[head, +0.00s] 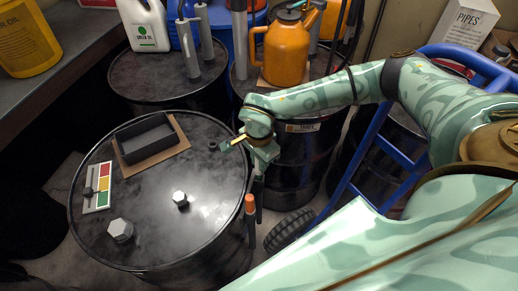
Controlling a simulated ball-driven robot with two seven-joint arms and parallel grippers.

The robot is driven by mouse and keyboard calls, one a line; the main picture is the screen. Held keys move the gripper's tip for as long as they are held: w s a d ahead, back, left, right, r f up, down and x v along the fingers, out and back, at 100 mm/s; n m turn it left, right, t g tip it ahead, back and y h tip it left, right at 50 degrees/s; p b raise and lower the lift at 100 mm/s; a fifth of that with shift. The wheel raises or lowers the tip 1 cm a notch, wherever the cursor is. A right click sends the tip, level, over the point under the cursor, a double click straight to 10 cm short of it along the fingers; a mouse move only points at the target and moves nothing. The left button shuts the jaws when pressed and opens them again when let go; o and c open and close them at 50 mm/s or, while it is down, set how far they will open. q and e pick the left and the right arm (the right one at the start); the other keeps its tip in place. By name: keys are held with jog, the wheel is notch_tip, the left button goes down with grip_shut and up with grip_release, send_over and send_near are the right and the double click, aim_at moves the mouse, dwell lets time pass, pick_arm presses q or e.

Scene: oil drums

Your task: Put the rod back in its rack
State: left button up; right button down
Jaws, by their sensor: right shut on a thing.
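My right gripper (246,147) is over the right rim of the near black drum (215,240). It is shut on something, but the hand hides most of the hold. A thin dark rod (259,187) runs down from just below the hand, outside the drum's rim; I cannot tell clearly where its lower end is. Beside it, a dark upright piece with an orange top (250,204) stands against the drum's side. I cannot make out a rack for certain. My left gripper is not in view.
An orange can (287,50) stands on a drum behind. A blue hand truck (375,150) is at the right.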

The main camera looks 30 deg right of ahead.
jog(key=shift+f, duration=0.5)
jog(key=shift+f+b, duration=0.4)
jog(key=shift+f, duration=0.15)
jog(key=c, duration=1.2)
grip_release()
notch_tip(320, 180, up, 16)
jog(key=p, duration=0.1)
jog(key=shift+r, duration=0.15)
